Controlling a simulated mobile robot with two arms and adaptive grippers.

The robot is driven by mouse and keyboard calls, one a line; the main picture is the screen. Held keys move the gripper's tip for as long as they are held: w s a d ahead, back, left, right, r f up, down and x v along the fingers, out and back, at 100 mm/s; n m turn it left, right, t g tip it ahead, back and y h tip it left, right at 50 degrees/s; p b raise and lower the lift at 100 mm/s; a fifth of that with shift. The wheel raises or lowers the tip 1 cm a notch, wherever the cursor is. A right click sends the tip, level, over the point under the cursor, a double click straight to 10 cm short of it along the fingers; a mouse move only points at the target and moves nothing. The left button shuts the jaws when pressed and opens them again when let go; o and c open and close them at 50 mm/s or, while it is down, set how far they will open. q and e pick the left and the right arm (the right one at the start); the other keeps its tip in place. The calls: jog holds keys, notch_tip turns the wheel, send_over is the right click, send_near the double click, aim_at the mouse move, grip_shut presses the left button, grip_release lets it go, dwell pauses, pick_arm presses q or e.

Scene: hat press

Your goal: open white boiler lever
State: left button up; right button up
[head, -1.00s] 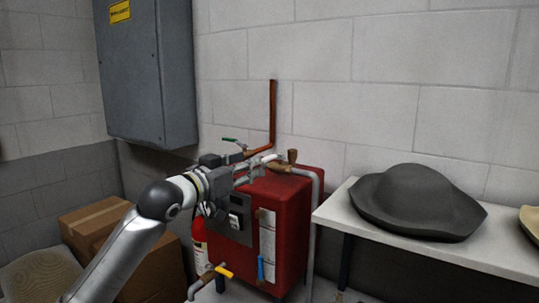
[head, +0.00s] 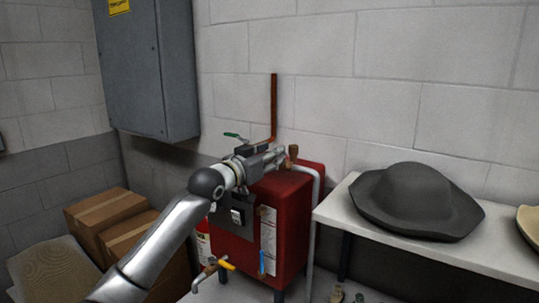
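The red boiler (head: 290,205) stands against the wall in the middle of the head view. A grey pipe with a brass fitting (head: 293,152) runs over its top. My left gripper (head: 279,155) is above the boiler top, its fingers by the brass fitting. The white lever is hidden behind the gripper, and I cannot tell whether the fingers touch it. The finger gap is too small to make out. A green lever (head: 234,136) is behind the gripper, a yellow lever (head: 226,265) low at the front, and a blue lever (head: 262,262) on the front. My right gripper is out of view.
A white table (head: 405,245) with a dark hat (head: 418,202) stands close on the right. A copper pipe (head: 274,105) rises behind the boiler. A grey wall cabinet (head: 150,75) hangs at upper left, above cardboard boxes (head: 108,208). A fire extinguisher (head: 203,242) stands left of the boiler.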

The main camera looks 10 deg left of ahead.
pick_arm(q)
jog(key=c, duration=0.8)
grip_shut()
